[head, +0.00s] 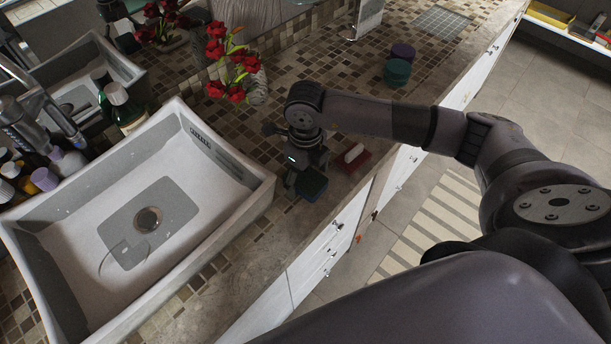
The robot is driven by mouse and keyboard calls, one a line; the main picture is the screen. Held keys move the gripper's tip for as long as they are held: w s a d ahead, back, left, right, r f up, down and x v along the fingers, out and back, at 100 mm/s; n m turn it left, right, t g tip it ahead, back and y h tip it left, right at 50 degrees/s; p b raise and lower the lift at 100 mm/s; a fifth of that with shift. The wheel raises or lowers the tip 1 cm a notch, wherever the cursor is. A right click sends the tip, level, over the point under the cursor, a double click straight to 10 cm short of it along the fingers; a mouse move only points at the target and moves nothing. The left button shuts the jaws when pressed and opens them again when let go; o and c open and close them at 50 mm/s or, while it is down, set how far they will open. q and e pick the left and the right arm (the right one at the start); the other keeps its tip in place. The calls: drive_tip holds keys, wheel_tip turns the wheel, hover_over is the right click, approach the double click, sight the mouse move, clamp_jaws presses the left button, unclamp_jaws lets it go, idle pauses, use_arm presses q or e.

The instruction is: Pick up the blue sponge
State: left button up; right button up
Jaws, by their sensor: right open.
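The blue sponge (312,186) is a small dark blue-teal block on the tiled counter, just right of the sink. My right gripper (303,176) points down directly over it, with its fingers open at the sponge. The gripper covers part of the sponge's far side. I cannot tell whether the fingers touch it. My left gripper is not in view.
A red dish (363,163) with a white soap bar (353,153) lies close right of the gripper. The white sink (220,215) is at left. Red flowers (238,93) stand behind. A teal round container (397,72) stands farther back.

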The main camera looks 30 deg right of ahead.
sight(305, 177)
drive_tip(key=shift+f, duration=0.2)
drive_tip(key=c, duration=0.8)
drive_tip(key=shift+r, duration=0.1)
drive_tip(key=shift+r+b, duration=1.45)
drive_tip(key=shift+r, duration=8.5)
drive_tip(key=shift+o, duration=0.5)
